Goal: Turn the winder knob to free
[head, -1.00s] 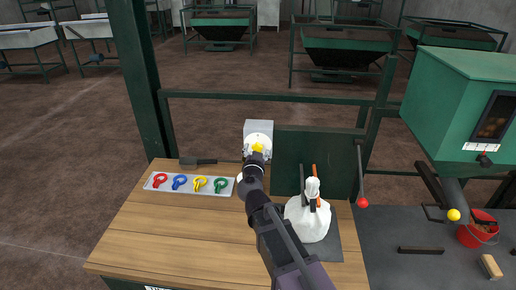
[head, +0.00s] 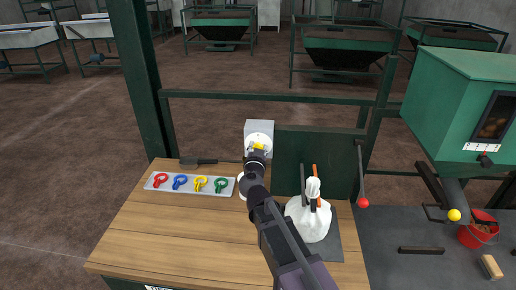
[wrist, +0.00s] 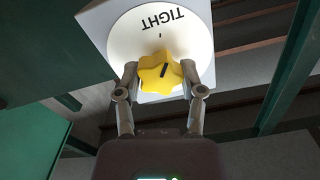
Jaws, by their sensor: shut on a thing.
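The winder knob (wrist: 162,71) is yellow and star-shaped, with a dark pointer line. It sits on a round white dial (wrist: 122,42) marked "TIGHT" on a pale box. The wrist view shows the word upside down near the dial's top. The pointer line is slanted and does not line up with the small tick below the word. My gripper (wrist: 163,82) has a finger on each side of the knob and is shut on it. Any "free" mark is hidden.
On the wooden bench (head: 165,235) lies a tray (head: 150,187) with red, blue, yellow and green clips, and a dark-handled tool (head: 198,161). A white bag (head: 308,223) stands right of my arm. A red-tipped lever (head: 362,180) hangs beside the green panel (head: 320,150).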

